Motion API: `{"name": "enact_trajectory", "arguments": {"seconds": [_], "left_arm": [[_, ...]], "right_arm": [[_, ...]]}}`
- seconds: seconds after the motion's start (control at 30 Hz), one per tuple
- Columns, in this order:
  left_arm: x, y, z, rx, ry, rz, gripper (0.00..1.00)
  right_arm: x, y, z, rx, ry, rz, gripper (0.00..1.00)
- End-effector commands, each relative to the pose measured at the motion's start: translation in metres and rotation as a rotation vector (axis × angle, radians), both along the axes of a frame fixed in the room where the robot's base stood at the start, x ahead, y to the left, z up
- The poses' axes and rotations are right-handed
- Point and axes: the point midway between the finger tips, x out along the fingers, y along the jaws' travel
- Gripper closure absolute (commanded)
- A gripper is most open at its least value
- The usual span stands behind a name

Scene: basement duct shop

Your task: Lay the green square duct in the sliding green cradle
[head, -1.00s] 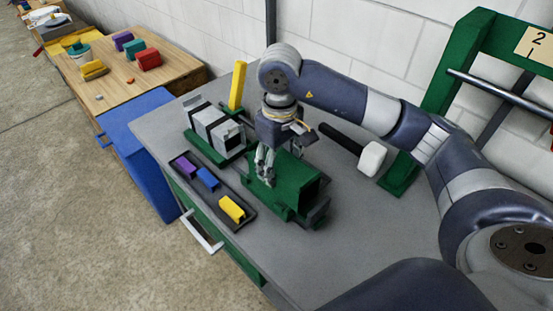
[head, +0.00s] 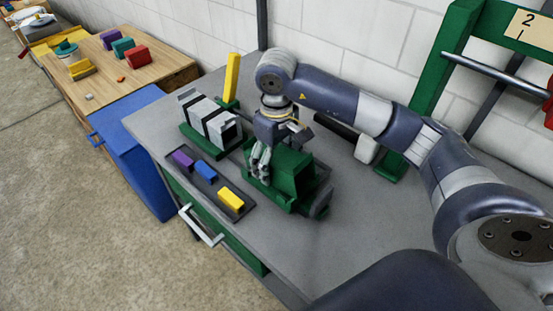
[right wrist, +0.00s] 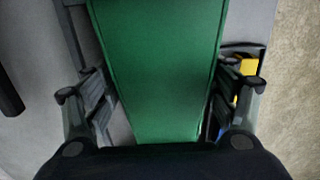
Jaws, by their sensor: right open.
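The green square duct (head: 293,168) lies in the green cradle (head: 282,199) on the grey bench, tilted or level I cannot tell. My right gripper (head: 260,170) is at the duct's left end in the head view, pointing down. In the right wrist view the duct (right wrist: 158,60) fills the middle, and the open fingers of my right gripper (right wrist: 158,95) stand one on each side of it with gaps. The cradle is partly hidden by the duct and the gripper. My left gripper is not in view.
A dark tray (head: 211,189) with purple, blue and yellow blocks lies left of the cradle. A grey duct (head: 209,117) in another green cradle stands behind it, near an upright yellow bar (head: 232,76). A mallet (head: 367,148) lies right. The bench front is clear.

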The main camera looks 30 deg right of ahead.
Motion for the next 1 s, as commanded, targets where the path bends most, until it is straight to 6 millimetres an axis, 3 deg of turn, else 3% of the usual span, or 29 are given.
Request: {"name": "enact_trajectory", "arguments": {"seconds": [0.23,0.4,0.7,1.0], "left_arm": [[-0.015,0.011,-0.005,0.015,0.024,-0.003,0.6],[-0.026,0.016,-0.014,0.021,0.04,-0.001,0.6],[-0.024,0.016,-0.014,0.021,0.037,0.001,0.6],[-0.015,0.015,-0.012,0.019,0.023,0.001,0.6]], "right_arm": [[0.001,0.0,0.012,0.0,-0.004,0.0,0.22],[0.002,0.0,0.04,0.001,-0.009,-0.001,0.22],[0.002,-0.001,0.09,-0.001,-0.008,-0.002,0.22],[0.001,0.0,0.118,-0.001,-0.004,-0.001,0.22]]}}
